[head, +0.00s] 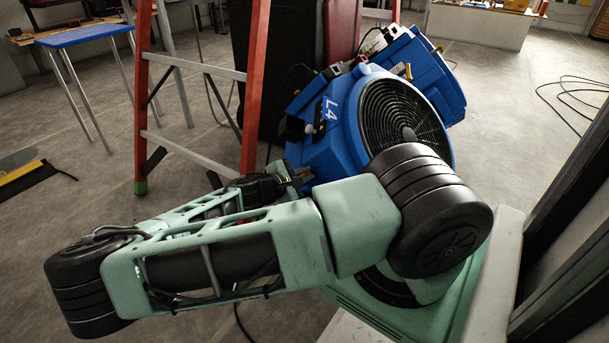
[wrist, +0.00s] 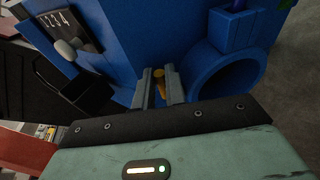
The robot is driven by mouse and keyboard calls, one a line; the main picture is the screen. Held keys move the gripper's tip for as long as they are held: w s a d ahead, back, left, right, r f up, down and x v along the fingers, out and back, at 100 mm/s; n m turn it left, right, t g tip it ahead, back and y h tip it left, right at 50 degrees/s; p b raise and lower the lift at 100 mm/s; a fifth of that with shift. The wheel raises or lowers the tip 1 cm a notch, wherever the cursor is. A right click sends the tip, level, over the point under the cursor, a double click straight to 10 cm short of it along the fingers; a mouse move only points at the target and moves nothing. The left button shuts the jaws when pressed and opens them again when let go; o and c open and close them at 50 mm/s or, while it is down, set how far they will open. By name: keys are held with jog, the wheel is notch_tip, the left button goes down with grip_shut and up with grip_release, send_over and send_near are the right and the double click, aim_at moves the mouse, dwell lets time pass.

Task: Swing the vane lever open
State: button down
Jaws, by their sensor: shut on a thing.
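The yellow vane lever (wrist: 158,88) sits at the lower side of a blue blower in the wrist view. My gripper (wrist: 160,77) has its two grey fingers on either side of the lever and is shut on it. The blower (head: 338,140), marked L4, has a round black grille on its right in the head view; its blue housing (wrist: 135,35) fills the top of the wrist view. In the head view my gripper (head: 298,175) is small against the blower's lower left, and my arm hides much of that area.
A numbered dial panel (wrist: 68,35) with a grey knob and a blue round outlet (wrist: 228,80) flank the lever. Another blue blower (head: 425,70) stands behind. An orange stepladder (head: 254,85) stands close on the left. Open floor lies at far right.

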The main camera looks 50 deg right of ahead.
jog(key=shift+f, duration=0.1)
jog(key=shift+w+a+f+m+g+b, duration=0.45)
jog(key=shift+m+g+b, duration=1.3)
jog(key=shift+g, duration=0.8)
jog(key=shift+w+a+f+m+g+b, duration=0.45)
jog(key=shift+m+g+b, duration=0.95)
jog(key=shift+m+g, duration=0.95)
jog(key=shift+w+a+f+m+g+b, duration=0.45)
jog(key=shift+m+g+b, duration=1.2)
jog(key=shift+g, duration=1.15)
jog(key=shift+r, duration=0.1)
jog(key=c, duration=1.7)
grip_release()
